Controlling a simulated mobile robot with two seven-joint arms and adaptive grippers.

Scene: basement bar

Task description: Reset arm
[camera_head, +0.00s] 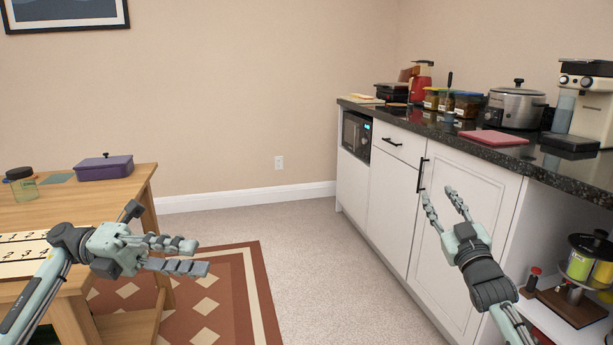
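My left gripper (190,256) comes in from the left over the edge of the wooden table and the patterned rug. Its fingers point right, are spread apart and hold nothing. My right gripper (443,197) comes in from the lower right in front of the white cabinet doors (400,215). Its fingers point up and away, are spread apart and hold nothing. The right fingers appear near a black door handle, but I cannot tell whether they touch it.
A wooden table (140,183) at left bears a purple box (104,168) and a glass jar (22,186). The dark counter (440,128) at right bears a silver cooker (515,107), a red board (493,138) and several containers. Open carpet (310,260) lies between.

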